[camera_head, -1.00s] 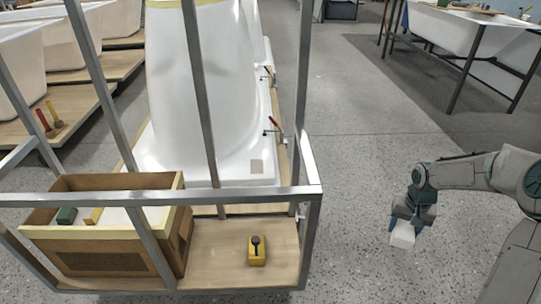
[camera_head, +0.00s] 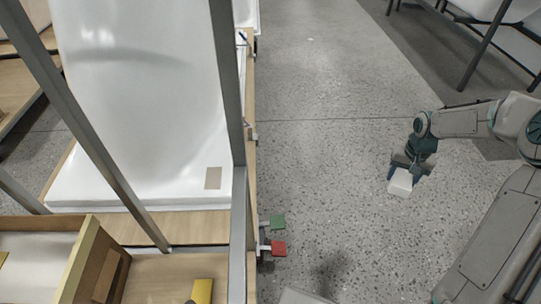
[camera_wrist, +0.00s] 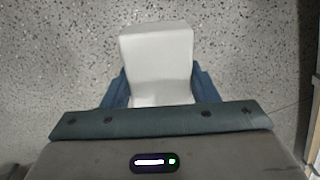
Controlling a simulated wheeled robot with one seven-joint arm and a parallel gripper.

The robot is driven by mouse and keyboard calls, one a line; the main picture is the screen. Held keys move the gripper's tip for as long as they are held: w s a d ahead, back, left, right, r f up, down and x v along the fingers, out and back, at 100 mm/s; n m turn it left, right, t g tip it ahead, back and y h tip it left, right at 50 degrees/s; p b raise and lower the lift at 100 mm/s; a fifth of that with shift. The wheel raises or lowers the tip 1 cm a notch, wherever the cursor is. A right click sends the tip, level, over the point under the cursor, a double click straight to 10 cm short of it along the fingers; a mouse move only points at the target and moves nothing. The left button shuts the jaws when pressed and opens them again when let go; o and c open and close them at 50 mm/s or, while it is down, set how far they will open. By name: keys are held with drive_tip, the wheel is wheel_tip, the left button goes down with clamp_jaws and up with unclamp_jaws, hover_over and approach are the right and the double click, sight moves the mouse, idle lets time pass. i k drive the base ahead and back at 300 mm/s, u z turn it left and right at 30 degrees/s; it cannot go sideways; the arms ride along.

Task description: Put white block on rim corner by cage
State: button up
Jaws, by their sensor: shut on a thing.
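My gripper (camera_head: 404,172) is shut on the white block (camera_head: 400,183) and holds it above the open floor at the right. In the wrist view the white block (camera_wrist: 158,62) sits between the blue fingers, with floor behind it. The white tub shell (camera_head: 150,110) stands at the left, and its flat rim (camera_head: 130,194) runs along the near end. A beige square patch (camera_head: 213,178) marks the near right rim corner. The grey metal cage (camera_head: 230,90) stands just in front of that corner, its post passing close beside the patch. My gripper is well to the right of the corner.
A wooden box (camera_head: 85,258) and a yellow item (camera_head: 202,291) are on the cage's wooden deck at lower left. Green (camera_head: 277,221) and red (camera_head: 278,248) pads stick out at the right of the cage. Dark table legs (camera_head: 480,45) stand at upper right. The speckled floor between is clear.

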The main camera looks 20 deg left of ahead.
sight(214, 178)
drive_tip(key=i, duration=2.75)
drive_tip(key=u, duration=3.9)
drive_tip(key=i, duration=0.5)
drive_tip(key=z, duration=0.05)
